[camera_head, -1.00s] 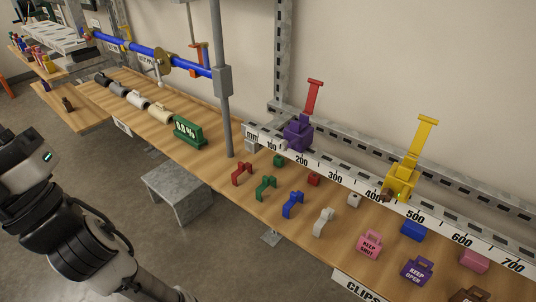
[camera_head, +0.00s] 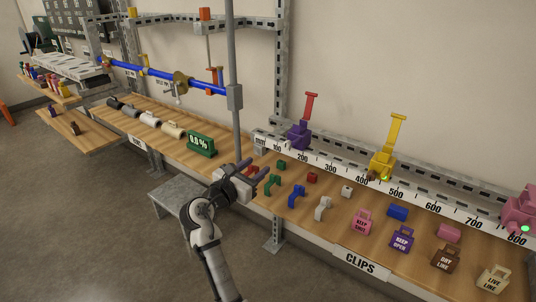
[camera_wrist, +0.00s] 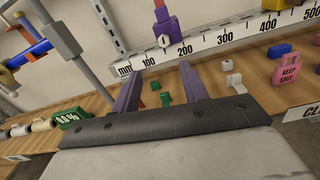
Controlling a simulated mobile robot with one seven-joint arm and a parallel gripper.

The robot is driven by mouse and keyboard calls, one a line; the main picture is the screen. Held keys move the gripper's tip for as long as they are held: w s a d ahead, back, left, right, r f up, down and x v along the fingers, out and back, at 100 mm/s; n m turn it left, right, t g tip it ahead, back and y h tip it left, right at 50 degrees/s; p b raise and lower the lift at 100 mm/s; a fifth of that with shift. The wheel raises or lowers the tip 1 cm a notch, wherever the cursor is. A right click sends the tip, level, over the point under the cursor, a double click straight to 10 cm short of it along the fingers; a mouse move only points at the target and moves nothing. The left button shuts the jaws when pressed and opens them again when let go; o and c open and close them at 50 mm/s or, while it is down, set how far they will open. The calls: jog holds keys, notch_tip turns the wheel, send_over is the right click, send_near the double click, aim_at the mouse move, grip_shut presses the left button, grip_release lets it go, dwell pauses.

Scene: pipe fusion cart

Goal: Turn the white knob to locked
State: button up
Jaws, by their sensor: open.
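My gripper (camera_head: 256,174) is open and empty over the front of the wooden bench, near the coloured clips. In the wrist view its two purple fingers (camera_wrist: 160,84) stand apart. A purple clamp (camera_head: 299,134) with a red upright handle stands on the ruled rail beyond the gripper. In the wrist view a small white rounded part (camera_wrist: 164,41) shows on the front of the purple clamp (camera_wrist: 165,27); I cannot tell whether it is the white knob or how it is turned. My gripper is apart from it.
A grey post (camera_head: 235,130) rises left of the clamp. A yellow clamp (camera_head: 382,160) stands farther right on the ruled rail (camera_head: 340,172). A green display block (camera_head: 201,145), clips and padlock-shaped tags occupy the bench. A grey step (camera_head: 178,198) stands below in front.

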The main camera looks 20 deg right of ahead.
aim_at(285, 146)
jog(key=p+x, duration=0.1)
jog(key=x, duration=0.6)
jog(key=p+x, duration=0.1)
jog(key=x, duration=0.6)
jog(key=shift+s+d+f, duration=0.2)
jog(key=shift+d+f, duration=0.05)
grip_shut()
